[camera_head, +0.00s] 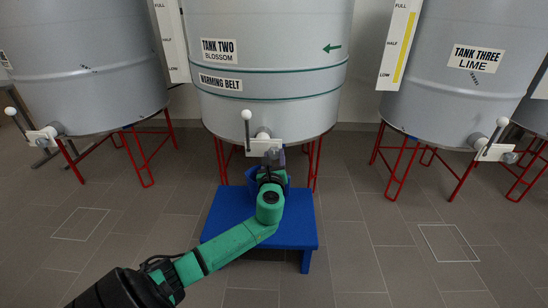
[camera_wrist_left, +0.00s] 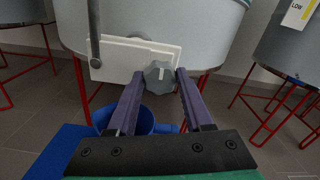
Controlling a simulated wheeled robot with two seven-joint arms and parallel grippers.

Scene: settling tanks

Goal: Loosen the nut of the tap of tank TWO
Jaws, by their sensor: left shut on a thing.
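Tank TWO (camera_head: 270,60) is a grey drum with the labels TANK TWO, BLOSSOM and WARMING BELT. Its tap has a white plate (camera_head: 255,149) and an upright lever (camera_head: 247,131) with a white ball on top. The tap's nut (camera_wrist_left: 158,78) is a grey, lobed knob with a pale mark, in front of the plate in the left wrist view. My left gripper (camera_head: 272,155) is at the tap, and its two purple fingers (camera_wrist_left: 160,78) are shut on the nut, one on each side. The gripper largely hides the nut in the head view. My right gripper is not in view.
A blue bucket (camera_wrist_left: 137,121) stands below the tap, partly behind my left arm, on a blue stand (camera_head: 225,218). Tank THREE (camera_head: 455,85) is at the right and another grey tank (camera_head: 80,75) at the left, both on red legs. The tiled floor in front is clear.

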